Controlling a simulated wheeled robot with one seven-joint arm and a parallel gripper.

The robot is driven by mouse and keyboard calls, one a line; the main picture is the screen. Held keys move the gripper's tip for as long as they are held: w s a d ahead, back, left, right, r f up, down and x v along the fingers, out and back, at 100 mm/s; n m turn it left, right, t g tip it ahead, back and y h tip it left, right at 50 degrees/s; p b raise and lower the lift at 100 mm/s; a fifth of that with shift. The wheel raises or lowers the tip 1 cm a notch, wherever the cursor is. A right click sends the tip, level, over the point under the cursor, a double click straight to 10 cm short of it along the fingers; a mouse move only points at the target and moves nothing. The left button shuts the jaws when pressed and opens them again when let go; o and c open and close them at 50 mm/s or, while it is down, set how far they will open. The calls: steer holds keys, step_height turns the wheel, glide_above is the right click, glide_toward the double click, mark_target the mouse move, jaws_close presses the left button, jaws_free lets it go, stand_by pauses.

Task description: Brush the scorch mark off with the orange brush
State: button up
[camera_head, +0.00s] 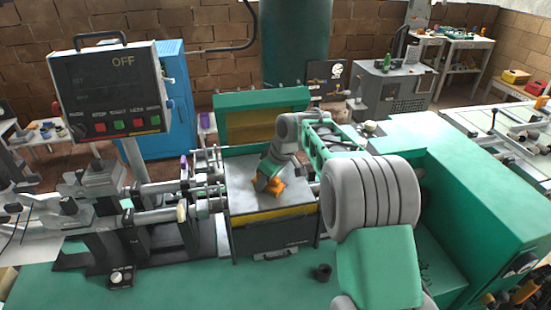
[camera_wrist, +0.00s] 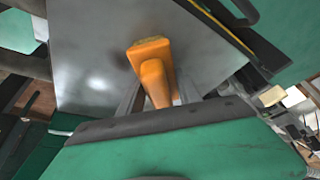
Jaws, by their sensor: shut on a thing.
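My gripper (camera_head: 266,182) is shut on the orange brush (camera_head: 276,188) over the grey metal plate on top of the machine (camera_head: 240,203). In the wrist view the brush (camera_wrist: 150,52) stands out between the fingers, with its handle (camera_wrist: 156,84) toward my gripper and its broad head away from it. The head is over the plate (camera_wrist: 80,55) or on it; I cannot tell if it touches. I cannot make out a clear scorch mark; a faint blotch on the plate shows left of the brush in the wrist view. My gripper and the brush hide part of the plate.
A raised green lid (camera_head: 262,101) stands behind the plate. A control panel reading OFF (camera_head: 110,85) is at the left, above metal rods and clamps (camera_head: 150,215). A small dark cup (camera_head: 323,272) sits on the green bench. Green machine housing (camera_head: 490,190) fills the right.

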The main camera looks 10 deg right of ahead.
mark_target(253, 189)
steer(key=shift+d, duration=1.25)
steer(key=shift+f, duration=0.1)
steer(key=shift+a+b, duration=0.35)
steer(key=shift+a, duration=2.45)
steer(key=shift+d, duration=2.85)
steer(key=shift+a, duration=2.35)
steer(key=shift+a+r, duration=0.3)
steer(key=shift+a, duration=0.35)
step_height(253, 189, up, 3)
steer(key=shift+d+r+p, duration=0.1)
steer(key=shift+r+p, duration=0.1)
steer(key=shift+p, duration=0.75)
steer(key=shift+r+p, duration=1.5)
steer(key=shift+r, duration=0.7)
